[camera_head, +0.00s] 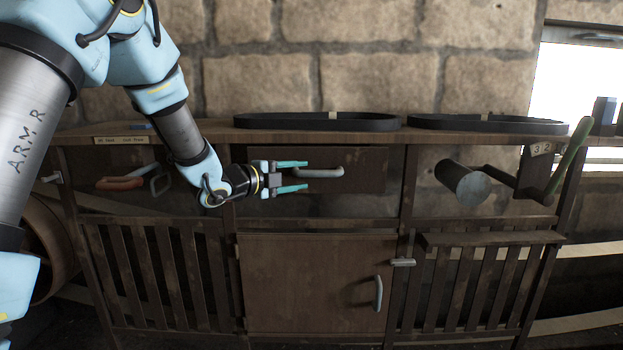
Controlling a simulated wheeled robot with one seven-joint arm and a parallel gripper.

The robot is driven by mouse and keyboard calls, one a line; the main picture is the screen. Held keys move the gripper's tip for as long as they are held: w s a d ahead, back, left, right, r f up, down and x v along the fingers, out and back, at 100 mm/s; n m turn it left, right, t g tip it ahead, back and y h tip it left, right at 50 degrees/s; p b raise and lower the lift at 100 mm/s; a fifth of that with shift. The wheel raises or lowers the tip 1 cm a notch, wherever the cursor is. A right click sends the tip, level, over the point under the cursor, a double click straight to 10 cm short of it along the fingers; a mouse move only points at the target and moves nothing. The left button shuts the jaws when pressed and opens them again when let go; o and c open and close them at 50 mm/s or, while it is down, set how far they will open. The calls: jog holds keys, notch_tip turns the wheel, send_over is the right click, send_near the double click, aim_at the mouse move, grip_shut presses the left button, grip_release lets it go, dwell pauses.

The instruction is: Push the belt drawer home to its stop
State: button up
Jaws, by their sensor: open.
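The belt drawer (364,160) has a dark wooden front in the middle bay, under the bench top. Its pale grey handle (332,172) sits near the middle of the front. My gripper (307,175) is open, with its two teal fingers pointing right. The fingers overlap the left part of the drawer front in the picture, and their tips are by the left end of the handle. I cannot tell whether they touch it. The gripper hides part of the drawer front. How far the drawer stands out cannot be told from this view.
Two black belts, left (290,121) and right (468,123), lie on the bench top (220,133). A closed-looking cupboard door (310,283) with a grey handle is below the drawer. A grey cylinder (463,184) and a green-handled lever (570,155) stand at right. A red-handled thing (120,184) lies left.

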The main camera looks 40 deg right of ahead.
jog(key=shift+s+a+r, duration=0.1)
jog(key=shift+a+r, duration=0.05)
jog(key=shift+a, duration=0.85)
jog(key=shift+s+a+r, duration=0.1)
jog(key=shift+a+r, duration=0.05)
jog(key=shift+a, duration=0.8)
